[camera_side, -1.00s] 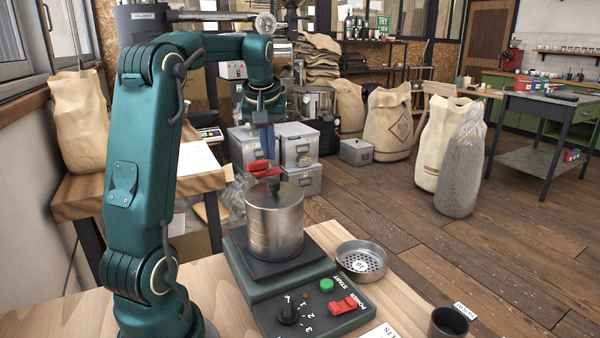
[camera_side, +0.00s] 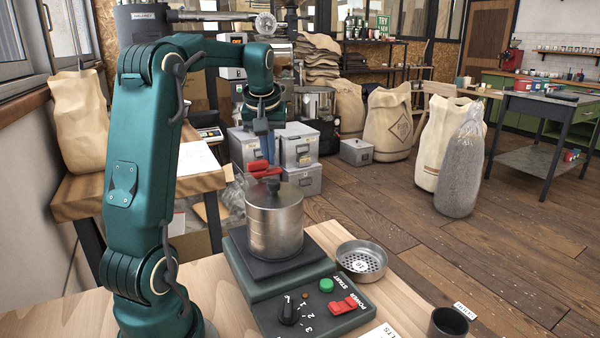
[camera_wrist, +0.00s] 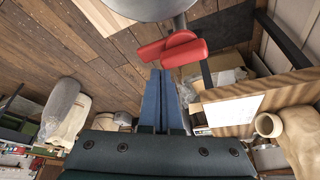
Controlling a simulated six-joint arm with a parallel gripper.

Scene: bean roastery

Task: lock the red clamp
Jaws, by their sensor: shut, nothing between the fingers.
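The red clamp (camera_side: 260,167) is at the back rim of the lidded metal canister (camera_side: 275,225), which stands on a dark green machine. In the wrist view, the clamp (camera_wrist: 172,48) shows as two red parts set at an angle to each other, beside the canister's edge. My gripper (camera_wrist: 163,72) has its blue fingers together with nothing between them. Its tips are close to the clamp's red parts; I cannot tell whether they touch. In the side view, the fingers are partly hidden behind the clamp and wrist.
The machine's front panel has a black dial (camera_side: 288,312), a green button (camera_side: 327,285) and a red switch (camera_side: 343,305). A perforated metal dish (camera_side: 361,262) and a dark cup (camera_side: 449,322) stand to the right. Grey boxes (camera_side: 298,150) stand behind.

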